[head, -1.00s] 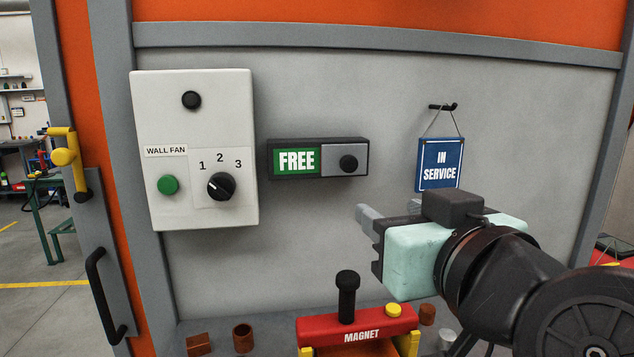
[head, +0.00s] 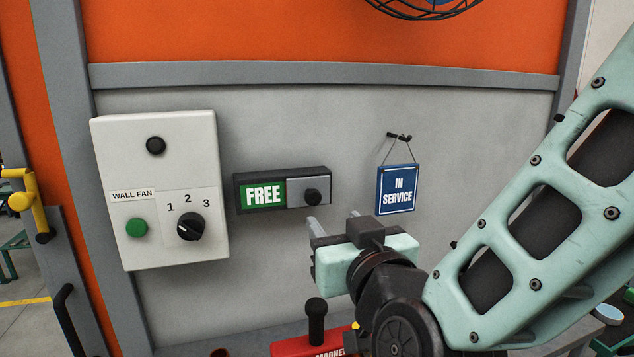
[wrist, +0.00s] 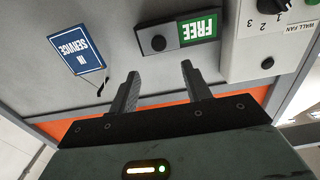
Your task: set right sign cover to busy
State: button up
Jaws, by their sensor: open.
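The sign (head: 282,189) is a dark box on the grey wall panel. Its left half shows FREE in white on green. A grey sliding cover (head: 301,194) with a black knob (head: 312,197) covers its right half. The sign also shows upside down in the wrist view (wrist: 178,35), with the cover's knob (wrist: 158,42) beyond my fingertips. My gripper (head: 334,221) is open and empty, below and right of the knob, apart from the sign. In the wrist view its two fingers (wrist: 160,68) are spread wide.
A white control box (head: 160,190) labelled WALL FAN, with a dial and green button, is left of the sign. A blue IN SERVICE plate (head: 397,189) hangs from a hook on the right. A red magnet block (head: 305,347) with a black handle stands below.

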aim_at(314, 197)
jog(key=p+x, duration=0.3)
jog(key=x, duration=0.7)
jog(key=shift+w+f, duration=0.15)
jog(key=shift+w, duration=0.05)
